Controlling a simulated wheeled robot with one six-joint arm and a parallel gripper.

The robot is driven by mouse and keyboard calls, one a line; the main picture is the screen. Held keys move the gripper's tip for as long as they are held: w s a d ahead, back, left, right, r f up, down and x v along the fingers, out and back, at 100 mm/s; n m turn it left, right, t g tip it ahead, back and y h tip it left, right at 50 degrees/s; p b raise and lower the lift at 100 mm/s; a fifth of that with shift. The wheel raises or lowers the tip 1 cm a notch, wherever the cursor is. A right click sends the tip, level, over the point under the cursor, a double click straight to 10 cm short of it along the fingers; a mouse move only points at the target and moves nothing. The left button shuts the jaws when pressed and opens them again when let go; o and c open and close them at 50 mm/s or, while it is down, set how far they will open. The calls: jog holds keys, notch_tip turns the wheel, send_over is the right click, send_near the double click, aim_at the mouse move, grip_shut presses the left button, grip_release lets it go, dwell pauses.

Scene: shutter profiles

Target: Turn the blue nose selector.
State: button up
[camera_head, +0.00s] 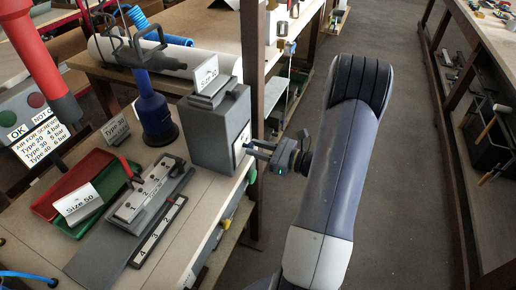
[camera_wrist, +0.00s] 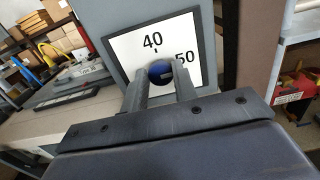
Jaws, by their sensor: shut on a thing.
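The blue nose selector (camera_wrist: 160,71) is a round blue knob in front of a white dial plate (camera_wrist: 128,50) with a dark frame. The plate reads 40 above the knob and 50 to its right. My gripper (camera_wrist: 161,75) has one finger on each side of the knob and is shut on it. In the head view, my gripper (camera_head: 249,147) reaches from the right to the side of a grey box (camera_head: 213,132), where the dial sits. The knob's pointer and the lower dial are hidden by my fingers and gripper body.
A sign (camera_head: 206,73) stands on the grey box. A dark post (camera_head: 252,60) rises behind the box. The floor aisle (camera_head: 415,150) is clear.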

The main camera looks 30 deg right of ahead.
jog(key=shift+f+n+b, duration=0.15)
jog(key=shift+n+b, duration=0.25)
jog(key=shift+b, duration=0.2)
jog(key=n+b, duration=0.8)
jog(key=b, duration=0.3)
jog(key=n+b, duration=0.9)
jog(key=b, duration=0.3)
jog(key=shift+s+a+f, duration=0.1)
jog(key=shift+a+f, duration=0.05)
jog(key=o, duration=1)
jog(key=shift+c, duration=0.2)
